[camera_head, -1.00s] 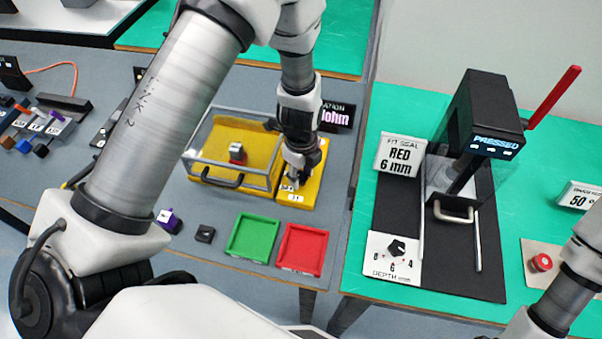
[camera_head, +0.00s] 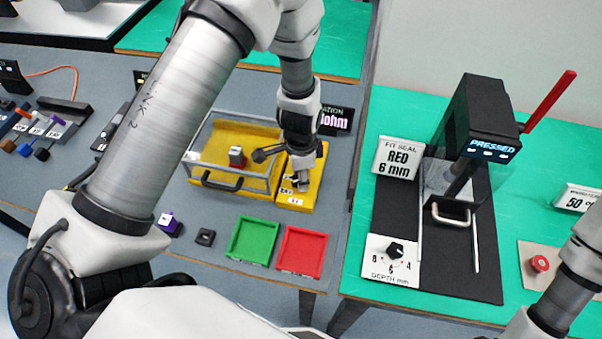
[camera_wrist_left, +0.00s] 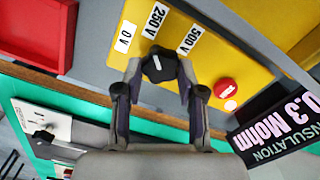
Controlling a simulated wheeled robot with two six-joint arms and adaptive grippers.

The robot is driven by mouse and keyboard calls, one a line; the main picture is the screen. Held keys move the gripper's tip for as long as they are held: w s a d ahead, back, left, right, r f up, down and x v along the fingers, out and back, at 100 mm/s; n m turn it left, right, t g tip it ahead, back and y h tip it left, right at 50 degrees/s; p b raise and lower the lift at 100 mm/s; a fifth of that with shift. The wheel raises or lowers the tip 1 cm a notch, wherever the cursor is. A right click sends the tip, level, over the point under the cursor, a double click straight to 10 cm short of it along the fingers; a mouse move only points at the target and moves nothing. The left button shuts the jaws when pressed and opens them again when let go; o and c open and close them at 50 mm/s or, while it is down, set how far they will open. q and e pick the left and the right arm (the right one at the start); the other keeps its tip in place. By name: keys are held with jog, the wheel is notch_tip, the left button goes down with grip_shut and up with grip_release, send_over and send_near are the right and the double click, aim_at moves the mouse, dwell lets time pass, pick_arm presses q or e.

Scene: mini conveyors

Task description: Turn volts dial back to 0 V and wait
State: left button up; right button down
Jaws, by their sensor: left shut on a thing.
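The volts dial (camera_wrist_left: 158,67) is a black knob with a white line on the yellow tester (camera_wrist_left: 215,55). In the left wrist view its line runs roughly toward the 250 V label (camera_wrist_left: 155,20); the 0 V label (camera_wrist_left: 124,36) is left of that and the 500 V label (camera_wrist_left: 190,40) right. My left gripper (camera_wrist_left: 160,75) is shut on the dial, one finger on each side. In the head view my left gripper (camera_head: 299,181) points down at the tester, hiding most of the dial. My right gripper is outside the frames.
A red button (camera_wrist_left: 227,88) is near the right finger. The insulation display (camera_wrist_left: 270,125) reads 0.3 Mohm. A clear-lidded yellow box (camera_head: 222,185) holds a small block, left of the gripper. Green (camera_head: 238,258) and red (camera_head: 318,270) trays lie in front.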

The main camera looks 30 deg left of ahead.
pick_arm(q)
jog(key=n, duration=0.2)
jog(key=n+p, duration=0.1)
jog(key=n, duration=0.1)
jog(key=shift+w+r+n, duration=0.15)
jog(key=shift+n, duration=0.15)
jog(key=n+p, duration=0.1)
jog(key=n, duration=0.3)
jog(key=shift+a+n, duration=0.15)
jog(key=shift+n, duration=0.15)
jog(key=o, duration=1.1)
jog(key=shift+o, duration=0.2)
notch_tip(320, 180, up, 12)
